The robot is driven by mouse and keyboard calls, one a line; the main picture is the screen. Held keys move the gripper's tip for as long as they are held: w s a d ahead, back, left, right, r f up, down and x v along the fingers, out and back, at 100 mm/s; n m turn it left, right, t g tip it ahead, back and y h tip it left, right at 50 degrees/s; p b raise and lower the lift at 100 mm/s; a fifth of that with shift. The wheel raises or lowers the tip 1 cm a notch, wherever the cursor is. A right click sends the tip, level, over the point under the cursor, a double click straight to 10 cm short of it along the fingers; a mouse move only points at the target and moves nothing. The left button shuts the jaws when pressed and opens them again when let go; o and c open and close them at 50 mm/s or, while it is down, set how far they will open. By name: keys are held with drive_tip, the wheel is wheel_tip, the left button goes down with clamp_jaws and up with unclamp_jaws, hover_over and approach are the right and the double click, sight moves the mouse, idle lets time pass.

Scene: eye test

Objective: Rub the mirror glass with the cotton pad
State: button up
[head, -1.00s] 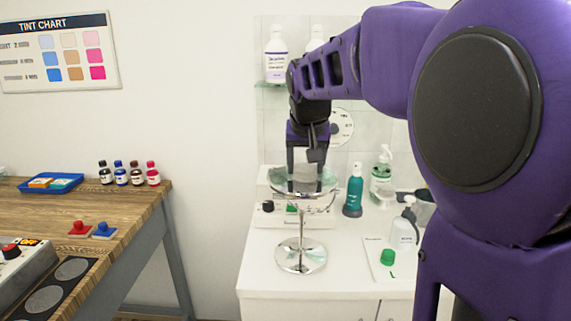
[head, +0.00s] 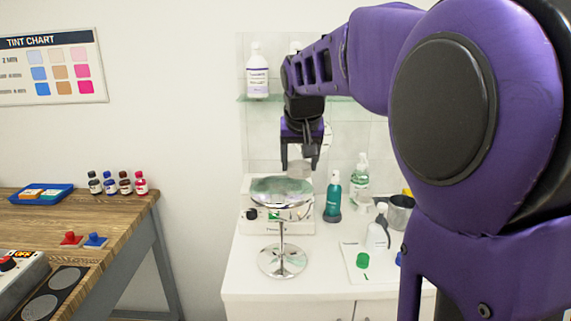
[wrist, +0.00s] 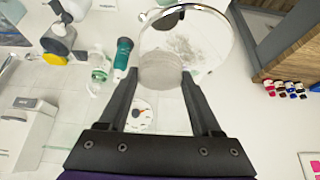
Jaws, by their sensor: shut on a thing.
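The round mirror (head: 267,190) stands on a chrome foot (head: 283,262) on the white counter, its glass facing up. In the wrist view the mirror glass (wrist: 205,52) carries a greyish smudge near its middle. My gripper (head: 299,163) is above the mirror's right rear part, pointing down. It is shut on the pale round cotton pad (wrist: 160,74), which sits between the fingertips; the pad also shows in the head view (head: 299,171). The pad overlaps the mirror's edge in the wrist view. I cannot tell whether it touches the glass.
A white appliance (head: 250,217) stands behind the mirror. A teal bottle (head: 333,200), a clear pump bottle (head: 359,178) and a spray bottle (head: 378,236) stand to its right. A glass shelf with a white bottle (head: 257,76) is above. The counter's front left is clear.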

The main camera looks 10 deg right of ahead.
drive_tip(key=shift+r+p, duration=0.95)
drive_tip(key=shift+r, duration=0.55)
